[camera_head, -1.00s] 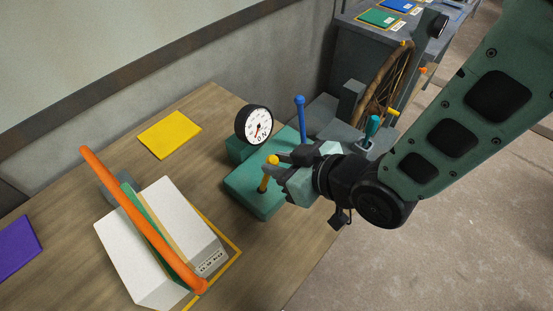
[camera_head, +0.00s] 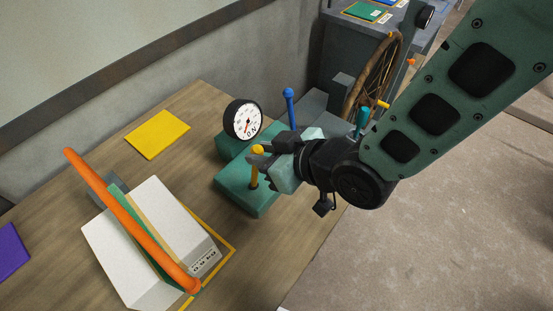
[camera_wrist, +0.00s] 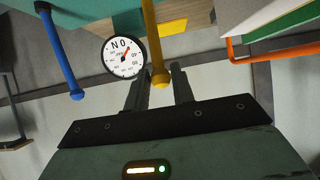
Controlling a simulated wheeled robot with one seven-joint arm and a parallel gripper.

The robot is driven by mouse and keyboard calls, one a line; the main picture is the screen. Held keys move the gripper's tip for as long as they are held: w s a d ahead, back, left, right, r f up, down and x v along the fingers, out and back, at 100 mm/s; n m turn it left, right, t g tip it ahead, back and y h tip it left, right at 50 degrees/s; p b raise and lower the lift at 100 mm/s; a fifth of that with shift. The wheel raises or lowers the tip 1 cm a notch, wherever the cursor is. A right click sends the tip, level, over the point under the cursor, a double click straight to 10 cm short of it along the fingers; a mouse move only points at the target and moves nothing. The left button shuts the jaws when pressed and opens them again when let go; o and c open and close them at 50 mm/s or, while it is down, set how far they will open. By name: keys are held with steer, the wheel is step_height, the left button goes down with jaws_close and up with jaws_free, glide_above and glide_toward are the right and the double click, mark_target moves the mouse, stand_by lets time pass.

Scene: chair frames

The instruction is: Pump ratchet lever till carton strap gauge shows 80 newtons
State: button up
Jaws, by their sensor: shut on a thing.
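A yellow lever with a round knob (camera_head: 254,172) stands nearly upright on a green base block (camera_head: 238,192). My gripper (camera_head: 263,156) is shut on it near the knob. In the wrist view the yellow lever (camera_wrist: 153,40) ends between my two fingers (camera_wrist: 158,84). The round white gauge (camera_head: 243,120) is on the far side of the base, its red needle too small to read surely. The gauge also shows in the wrist view (camera_wrist: 124,57), tilted, with "N" and "0" at the top.
A blue lever (camera_head: 290,108) stands beyond my gripper, and a teal handle (camera_head: 362,122) and brown wheel (camera_head: 378,82) to its right. A yellow sheet (camera_head: 157,134) lies flat on the wooden table (camera_head: 205,97). The table's right front edge drops to the floor.

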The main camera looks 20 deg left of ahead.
steer(key=shift+w+a+r, duration=0.15)
steer(key=shift+a, duration=0.35)
steer(key=shift+w+a+r, duration=0.15)
steer(key=shift+a, duration=0.35)
steer(key=shift+a, duration=0.1)
steer(key=shift+w+a+f+b, duration=0.1)
steer(key=shift+w+a+b, duration=0.15)
steer(key=shift+a, duration=0.45)
steer(key=shift+w+a+b, duration=0.2)
steer(key=shift+a+b, duration=0.05)
steer(key=shift+a, duration=0.4)
steer(key=o, duration=0.9)
steer(key=shift+d, duration=0.1)
steer(key=shift+b+v, duration=1.5)
steer(key=shift+v, duration=7.15)
